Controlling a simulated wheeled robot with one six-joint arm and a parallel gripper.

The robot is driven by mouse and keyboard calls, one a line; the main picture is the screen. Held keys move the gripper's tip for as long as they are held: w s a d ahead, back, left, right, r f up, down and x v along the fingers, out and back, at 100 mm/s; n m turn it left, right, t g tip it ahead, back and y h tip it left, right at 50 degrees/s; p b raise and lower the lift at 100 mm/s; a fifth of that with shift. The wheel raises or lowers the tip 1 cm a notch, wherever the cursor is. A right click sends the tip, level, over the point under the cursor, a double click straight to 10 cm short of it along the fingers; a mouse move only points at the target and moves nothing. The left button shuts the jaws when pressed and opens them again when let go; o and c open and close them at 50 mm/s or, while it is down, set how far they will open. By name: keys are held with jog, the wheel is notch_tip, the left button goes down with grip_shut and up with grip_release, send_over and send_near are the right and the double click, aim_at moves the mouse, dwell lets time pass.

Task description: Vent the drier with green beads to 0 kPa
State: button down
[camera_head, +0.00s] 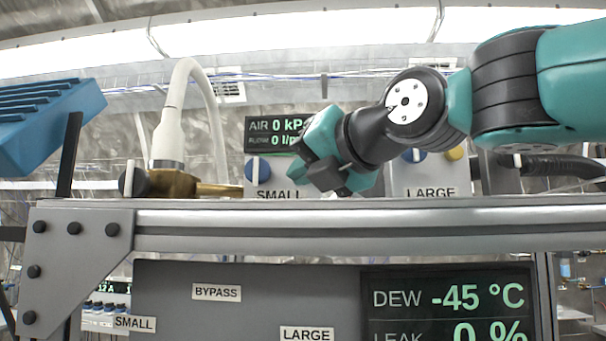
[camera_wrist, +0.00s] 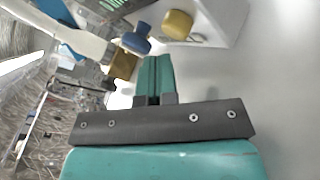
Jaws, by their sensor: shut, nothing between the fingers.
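A grey box labelled SMALL (camera_head: 279,195) carries a blue knob (camera_head: 257,170). A grey box labelled LARGE (camera_head: 430,193) carries a blue knob (camera_head: 413,155) and a yellow knob (camera_head: 455,153). No green beads show in either view. The air display (camera_head: 276,131) reads 0 kPa and flow 0. My gripper (camera_head: 340,182) is in front of the SMALL box's right side, shut and empty. In the wrist view the closed fingers (camera_wrist: 153,82) are apart from a blue knob (camera_wrist: 135,40) and a yellow knob (camera_wrist: 177,24) on a pale box (camera_wrist: 222,17).
A white hose (camera_head: 168,125) rises from a brass fitting (camera_head: 178,183) with a dark knob, left of the SMALL box. A metal rail (camera_head: 370,215) crosses in front. Below it a panel (camera_head: 245,300) has BYPASS, SMALL and LARGE labels. A display (camera_head: 450,310) reads DEW -45 °C, LEAK 0 %.

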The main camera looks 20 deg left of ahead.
jog(key=shift+s, duration=0.1)
jog(key=s+b, duration=0.2)
jog(key=s, duration=0.1)
jog(key=shift+d+f, duration=0.15)
jog(key=shift+d, duration=0.2)
jog(key=shift+s+d+b, duration=0.25)
jog(key=shift+s+b, duration=0.4)
jog(key=shift+s, duration=0.2)
